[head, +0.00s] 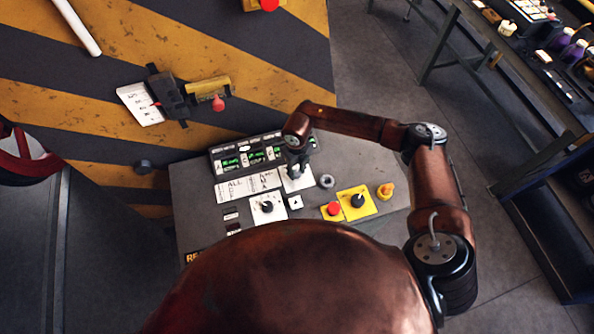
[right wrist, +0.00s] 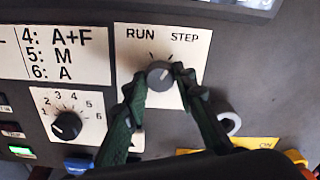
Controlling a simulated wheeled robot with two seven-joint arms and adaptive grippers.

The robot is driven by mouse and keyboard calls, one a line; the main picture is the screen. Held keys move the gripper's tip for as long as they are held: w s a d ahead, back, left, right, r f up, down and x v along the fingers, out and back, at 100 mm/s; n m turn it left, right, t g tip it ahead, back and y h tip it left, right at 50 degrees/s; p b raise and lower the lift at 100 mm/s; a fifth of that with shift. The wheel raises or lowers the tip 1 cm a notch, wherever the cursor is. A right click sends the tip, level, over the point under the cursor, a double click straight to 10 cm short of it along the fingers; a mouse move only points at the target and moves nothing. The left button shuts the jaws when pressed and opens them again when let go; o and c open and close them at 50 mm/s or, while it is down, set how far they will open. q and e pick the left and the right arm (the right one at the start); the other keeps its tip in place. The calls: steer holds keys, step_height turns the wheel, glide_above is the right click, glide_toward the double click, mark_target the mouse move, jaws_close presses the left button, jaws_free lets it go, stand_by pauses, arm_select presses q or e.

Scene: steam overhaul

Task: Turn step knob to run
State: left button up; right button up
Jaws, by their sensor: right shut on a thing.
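The step knob (right wrist: 159,75) is a small grey round knob on a white plate (right wrist: 130,40) marked RUN on the left and STEP on the right. My right gripper (right wrist: 160,84) has its dark green fingers closed on both sides of the knob. I cannot tell clearly which mark the knob points to. In the head view my right gripper (head: 297,160) reaches down onto the console and hides most of the knob; part of its white plate (head: 300,184) shows. My left gripper is not in view.
A black selector knob (head: 267,206) on a numbered plate sits left of the step knob. A grey ring (head: 326,181), a red button (head: 333,209), a black knob on yellow (head: 358,200) and a yellow-orange button (head: 385,191) lie to the right. Green displays (head: 245,156) stand behind.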

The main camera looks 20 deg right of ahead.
mark_target(297, 172)
steer(key=shift+f+n+b, duration=0.15)
steer(key=shift+n+b, duration=0.45)
steer(key=shift+b, duration=0.2)
steer(key=n+b, duration=0.6)
steer(key=shift+n+b, duration=1.95)
steer(key=shift+n, duration=0.25)
steer(key=o, duration=1.2)
steer(key=shift+c, duration=0.2)
steer(key=shift+r, duration=0.2)
step_height(297, 172, up, 12)
